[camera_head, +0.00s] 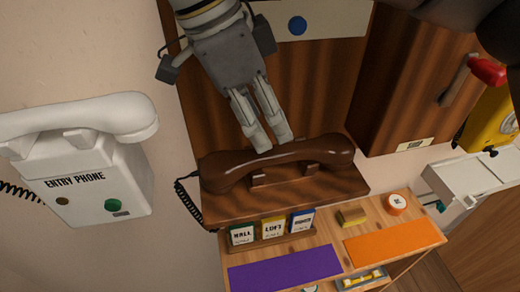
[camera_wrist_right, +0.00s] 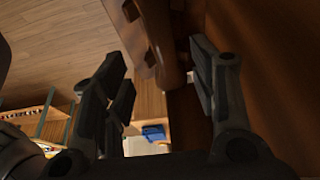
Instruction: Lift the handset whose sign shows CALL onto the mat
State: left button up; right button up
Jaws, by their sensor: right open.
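A brown handset (camera_head: 278,163) rests across the cradle of a wooden wall phone (camera_head: 290,195). My right gripper (camera_head: 270,143) reaches down from the top, fingertips at the handset's back edge; contact is unclear. In the right wrist view it is open (camera_wrist_right: 160,90), with part of the brown handset (camera_wrist_right: 165,40) between and beyond its fingers. A white handset (camera_head: 80,117) sits on a phone marked ENTRY PHONE. No sign reading CALL is legible. A purple mat (camera_head: 285,270) and an orange mat (camera_head: 395,242) lie on the shelf below. My left gripper does not show.
Cards (camera_head: 272,227) reading HALL and LOFT, plus a blue one, stand before the wooden phone. A yellow block (camera_head: 351,218) and round orange-white item (camera_head: 396,204) are on the shelf. A dark wooden box (camera_head: 410,80) and red handset (camera_head: 487,70) are to the right.

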aim_at(280, 149)
jog(key=shift+x, duration=1.25)
jog(key=shift+w+x, duration=0.2)
jog(key=shift+x, duration=2.35)
jog(key=c, duration=1.2)
jog(key=shift+r, duration=0.75)
jog(key=s+d+r, duration=1)
jog(key=r, duration=0.1)
jog(key=shift+r, duration=0.25)
